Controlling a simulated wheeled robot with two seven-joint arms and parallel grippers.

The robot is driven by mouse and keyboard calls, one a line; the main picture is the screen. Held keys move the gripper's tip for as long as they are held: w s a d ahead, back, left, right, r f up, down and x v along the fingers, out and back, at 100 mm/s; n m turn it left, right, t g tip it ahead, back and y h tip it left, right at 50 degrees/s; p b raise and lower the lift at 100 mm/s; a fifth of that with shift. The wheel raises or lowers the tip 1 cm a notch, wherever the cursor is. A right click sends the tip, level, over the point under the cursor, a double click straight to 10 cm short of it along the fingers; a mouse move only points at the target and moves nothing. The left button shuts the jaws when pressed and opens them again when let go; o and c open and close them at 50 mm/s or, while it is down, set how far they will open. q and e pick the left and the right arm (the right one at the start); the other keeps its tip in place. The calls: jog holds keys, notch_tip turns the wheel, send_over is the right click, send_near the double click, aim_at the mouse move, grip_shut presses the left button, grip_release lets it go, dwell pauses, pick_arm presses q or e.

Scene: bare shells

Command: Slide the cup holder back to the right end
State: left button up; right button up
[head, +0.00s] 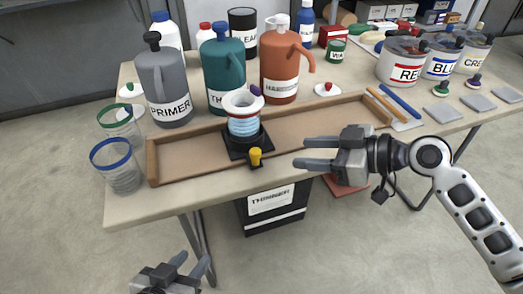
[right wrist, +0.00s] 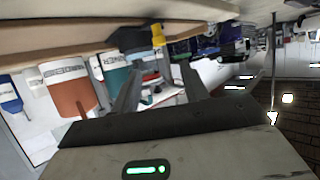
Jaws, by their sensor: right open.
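The cup holder has a black base (head: 240,147) with a stack of pale blue and white ringed cups (head: 243,115) standing upright on it. A yellow knob (head: 255,157) sticks out at its front. It sits left of the middle in a long wooden-rimmed tray (head: 315,121). My right gripper (head: 300,153) is open and empty, to the right of the knob and apart from it, at the tray's front side. In the right wrist view the knob (right wrist: 157,35) and black base (right wrist: 128,40) appear beyond the open fingers (right wrist: 160,68). My left gripper (head: 194,258) is open and empty, low before the table.
Behind the tray stand grey (head: 165,85), teal (head: 222,75) and orange (head: 281,65) jugs. Two clear glasses (head: 117,170) stand at the left end. Pencils (head: 400,100) and labelled pots (head: 402,62) are at the right. The tray right of the holder is bare.

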aim_at(258, 151)
jog(key=x, duration=1.1)
jog(key=shift+w+a+f, duration=0.15)
jog(key=shift+a+f, duration=0.05)
jog(key=shift+a, duration=0.05)
grip_shut()
